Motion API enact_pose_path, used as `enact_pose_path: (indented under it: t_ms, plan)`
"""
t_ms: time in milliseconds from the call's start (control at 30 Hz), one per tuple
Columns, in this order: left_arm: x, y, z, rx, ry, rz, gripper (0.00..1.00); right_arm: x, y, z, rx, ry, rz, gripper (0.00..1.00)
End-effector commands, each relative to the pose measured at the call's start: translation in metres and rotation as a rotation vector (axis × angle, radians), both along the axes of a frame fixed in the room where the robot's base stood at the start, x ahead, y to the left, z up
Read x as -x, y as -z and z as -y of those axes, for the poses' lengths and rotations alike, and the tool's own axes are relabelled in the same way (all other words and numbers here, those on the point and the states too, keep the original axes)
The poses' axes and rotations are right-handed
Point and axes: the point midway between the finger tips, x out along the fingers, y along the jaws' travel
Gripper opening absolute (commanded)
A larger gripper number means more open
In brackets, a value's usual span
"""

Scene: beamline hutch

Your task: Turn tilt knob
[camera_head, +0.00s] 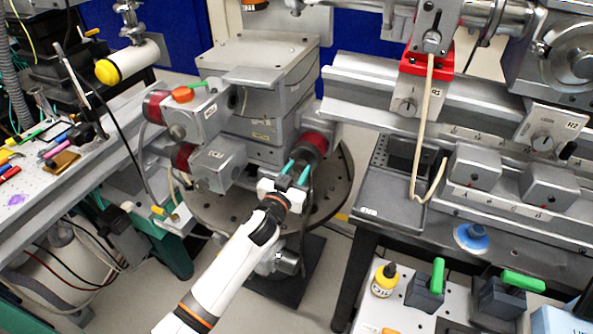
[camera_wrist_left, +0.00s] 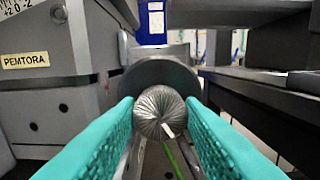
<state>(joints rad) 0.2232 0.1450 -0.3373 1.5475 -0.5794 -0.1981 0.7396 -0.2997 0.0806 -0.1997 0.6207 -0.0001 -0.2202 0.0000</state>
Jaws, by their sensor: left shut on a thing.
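The tilt knob appears to be the round, ridged silver knob (camera_wrist_left: 158,110) in the left wrist view. It has a white mark on its face and sits in front of a round grey housing (camera_wrist_left: 160,72). My left gripper (camera_head: 295,172) reaches the right side of the grey stage stack (camera_head: 262,88). Its teal fingers (camera_wrist_left: 160,125) are shut on the knob, one on each side. In the head view the knob is mostly hidden by the fingers, beside a red-ringed cylinder (camera_head: 314,142). My right gripper is in neither view.
A rail with a red clamp (camera_head: 428,62) runs along the right, over a grey table edge. Motor boxes (camera_head: 212,112) with cables stick out left of the stack. A pegboard with green-handled blocks (camera_head: 425,288) lies at lower right. Tools lie on the left bench (camera_head: 50,185).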

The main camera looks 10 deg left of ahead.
Motion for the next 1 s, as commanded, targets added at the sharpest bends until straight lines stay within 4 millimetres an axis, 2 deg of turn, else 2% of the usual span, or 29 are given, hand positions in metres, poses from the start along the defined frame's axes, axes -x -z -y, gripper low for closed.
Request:
enact_pose_path:
  t_ms: [1000]
  plan:
    - [0.0001, 0.0005, 0.0007, -0.899, 0.000, 0.176, 0.12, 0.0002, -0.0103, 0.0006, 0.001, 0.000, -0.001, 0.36]
